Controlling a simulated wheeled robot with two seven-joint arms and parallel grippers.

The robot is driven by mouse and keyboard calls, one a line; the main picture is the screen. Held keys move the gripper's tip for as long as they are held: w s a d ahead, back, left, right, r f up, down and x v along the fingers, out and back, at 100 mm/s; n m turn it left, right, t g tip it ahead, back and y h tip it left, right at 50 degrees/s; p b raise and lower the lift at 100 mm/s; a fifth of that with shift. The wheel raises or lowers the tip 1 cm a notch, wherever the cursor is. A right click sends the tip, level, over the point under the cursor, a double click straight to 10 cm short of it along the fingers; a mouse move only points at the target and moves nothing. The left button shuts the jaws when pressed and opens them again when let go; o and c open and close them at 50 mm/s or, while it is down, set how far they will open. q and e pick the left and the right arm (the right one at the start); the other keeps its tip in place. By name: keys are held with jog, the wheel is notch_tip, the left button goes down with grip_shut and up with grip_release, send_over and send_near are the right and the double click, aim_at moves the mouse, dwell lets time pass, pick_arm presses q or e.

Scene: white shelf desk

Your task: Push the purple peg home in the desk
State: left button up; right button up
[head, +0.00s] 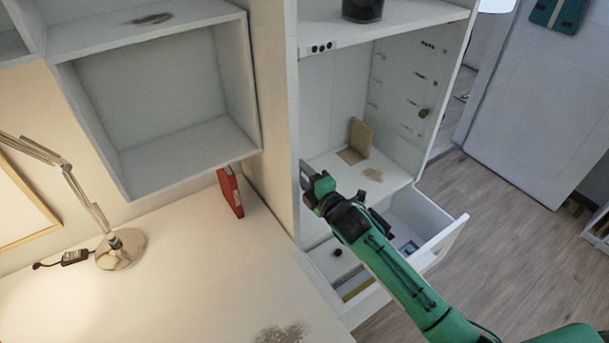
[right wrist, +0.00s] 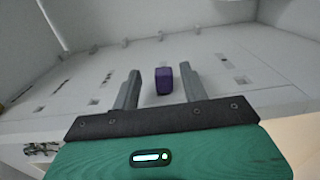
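The purple peg (right wrist: 163,81) sticks out of a pale panel (right wrist: 90,92) of the desk in the right wrist view. My right gripper (right wrist: 160,72) is open, with one finger on each side of the peg and a visible gap on both sides. I cannot tell how deep the peg sits or whether the gripper touches it. In the head view my right gripper (head: 309,180) is at the left side wall of the open shelf compartment, and the peg is hidden there. My left gripper is not in view.
Below the compartment an open drawer (head: 440,240) juts out under my right arm. A brown block (head: 360,137) stands on the compartment floor. A green peg (head: 423,113) is on its right wall. A red book (head: 230,192) and a lamp (head: 119,250) stand on the desktop.

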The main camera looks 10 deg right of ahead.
pick_arm(q)
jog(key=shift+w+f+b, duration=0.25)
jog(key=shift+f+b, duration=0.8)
jog(key=shift+b, duration=0.1)
pick_arm(e)
jog(key=v, duration=1.3)
jog(key=shift+s, duration=0.4)
jog(key=shift+d, duration=0.15)
